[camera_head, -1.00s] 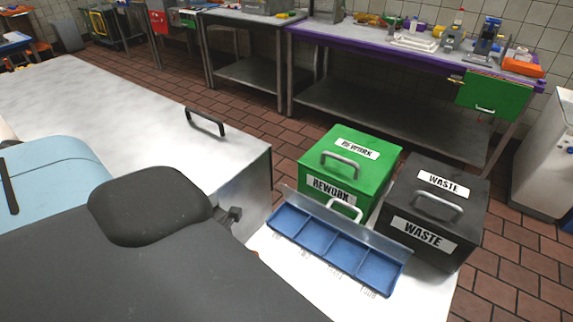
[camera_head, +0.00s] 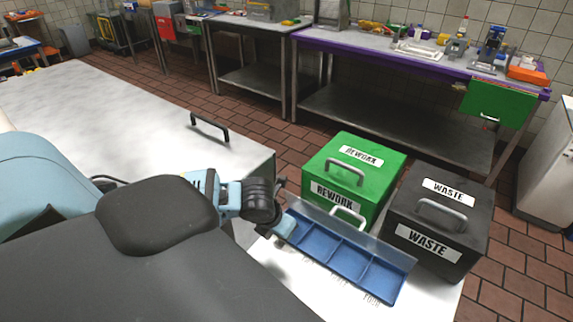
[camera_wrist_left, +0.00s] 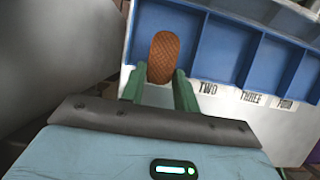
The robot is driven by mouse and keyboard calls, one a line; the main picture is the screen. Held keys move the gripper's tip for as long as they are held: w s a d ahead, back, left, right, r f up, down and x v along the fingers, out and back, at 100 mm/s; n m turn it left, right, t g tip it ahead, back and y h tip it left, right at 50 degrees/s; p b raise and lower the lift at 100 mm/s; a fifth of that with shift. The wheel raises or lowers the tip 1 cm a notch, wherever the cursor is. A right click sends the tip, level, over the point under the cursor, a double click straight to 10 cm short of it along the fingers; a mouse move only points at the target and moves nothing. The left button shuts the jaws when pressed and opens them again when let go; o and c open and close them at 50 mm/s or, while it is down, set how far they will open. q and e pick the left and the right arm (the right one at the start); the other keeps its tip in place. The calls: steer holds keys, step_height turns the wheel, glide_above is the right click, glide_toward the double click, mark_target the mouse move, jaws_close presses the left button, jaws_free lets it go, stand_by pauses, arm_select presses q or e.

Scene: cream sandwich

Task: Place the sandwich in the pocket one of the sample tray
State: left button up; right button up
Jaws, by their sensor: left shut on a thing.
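The sandwich (camera_wrist_left: 162,57), a brown oval with a cross-hatched top, shows between the green fingertips of my left gripper (camera_wrist_left: 160,80) in the left wrist view. The gripper is shut on it. The sandwich appears over the leftmost pocket of the blue sample tray (camera_wrist_left: 226,48); whether it touches the pocket floor I cannot tell. The labels TWO, THREE and FOUR are readable; the first label is hidden by the gripper. In the head view my left gripper (camera_head: 282,226) is at the left end of the tray (camera_head: 385,297), and I cannot make out the sandwich there. My right gripper is not in view.
A green REWORK bin (camera_head: 370,152) and a black WASTE bin (camera_head: 450,222) stand close behind the tray. A clear lid (camera_head: 375,243) stands raised along the tray's back edge. A metal counter (camera_head: 100,110) with a dark handle lies to the left.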

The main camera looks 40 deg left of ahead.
arm_select(q)
steer(key=w, duration=0.3)
steer(key=shift+a, duration=0.1)
steer(key=shift+s+f, duration=0.15)
steer(key=shift+f, duration=0.55)
steer(key=shift+f, duration=0.15)
steer(key=o, duration=0.9)
